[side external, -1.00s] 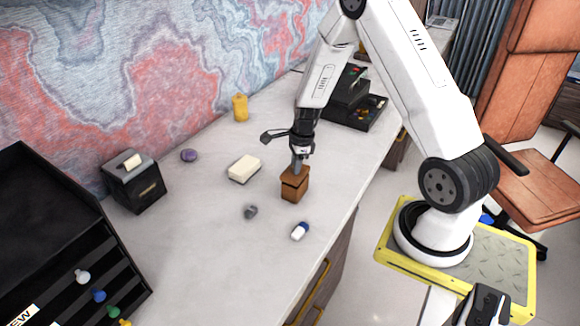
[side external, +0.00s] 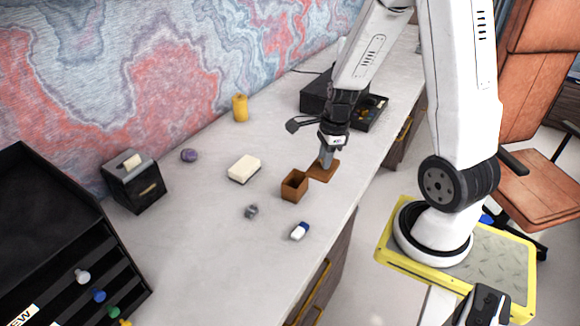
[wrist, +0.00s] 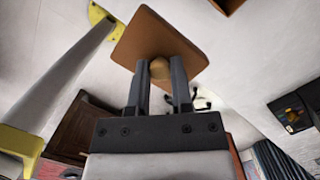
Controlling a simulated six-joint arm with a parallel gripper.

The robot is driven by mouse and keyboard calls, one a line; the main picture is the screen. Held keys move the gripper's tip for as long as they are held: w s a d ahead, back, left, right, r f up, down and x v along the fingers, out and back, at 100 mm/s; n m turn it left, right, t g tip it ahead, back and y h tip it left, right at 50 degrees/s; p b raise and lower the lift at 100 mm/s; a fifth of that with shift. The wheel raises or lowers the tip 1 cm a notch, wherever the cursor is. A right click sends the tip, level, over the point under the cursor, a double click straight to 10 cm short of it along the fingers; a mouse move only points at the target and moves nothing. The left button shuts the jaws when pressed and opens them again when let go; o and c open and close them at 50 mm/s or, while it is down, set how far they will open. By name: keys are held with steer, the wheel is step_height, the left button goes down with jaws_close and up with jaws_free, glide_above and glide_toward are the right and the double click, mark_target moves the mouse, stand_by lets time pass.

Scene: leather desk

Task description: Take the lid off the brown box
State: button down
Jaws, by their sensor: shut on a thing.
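The brown box (side external: 294,187) stands upright on the desk in the side view, its top open and its inside showing. Its flat brown lid (side external: 322,172) is apart from it, just behind and to the right. My gripper (side external: 327,160) is above the lid, shut on its knob. In the wrist view, the fingers (wrist: 159,72) close around the round knob (wrist: 160,68) of the square lid (wrist: 158,40). I cannot tell whether the lid touches the desk. A corner of the box (wrist: 228,4) shows at the top of the wrist view.
A black device (side external: 330,94) with a tray (side external: 370,112) stands behind my gripper. The desk's front edge is close on the right.

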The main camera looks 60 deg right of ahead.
mark_target(331, 172)
steer(key=shift+s+a+r, duration=0.25)
steer(key=shift+s+r, duration=0.1)
steer(key=shift+s, duration=0.35)
steer(key=shift+s+a+r, duration=0.25)
steer(key=shift+s+r, duration=0.05)
steer(key=shift+s, duration=0.4)
steer(key=shift+d+f, duration=0.1)
steer(key=s+d+f, duration=0.6)
steer(key=d, duration=0.2)
steer(key=w+d+f, duration=0.2)
steer(key=w+f, duration=0.1)
steer(key=w+d+f, duration=0.2)
steer(key=w, duration=0.2)
steer(key=w+d+f, duration=0.3)
steer(key=w, duration=0.1)
steer(key=shift+d+f, duration=0.1)
steer(key=shift+f, duration=0.25)
steer(key=shift+w+d+f, duration=0.2)
steer(key=shift+f, duration=0.15)
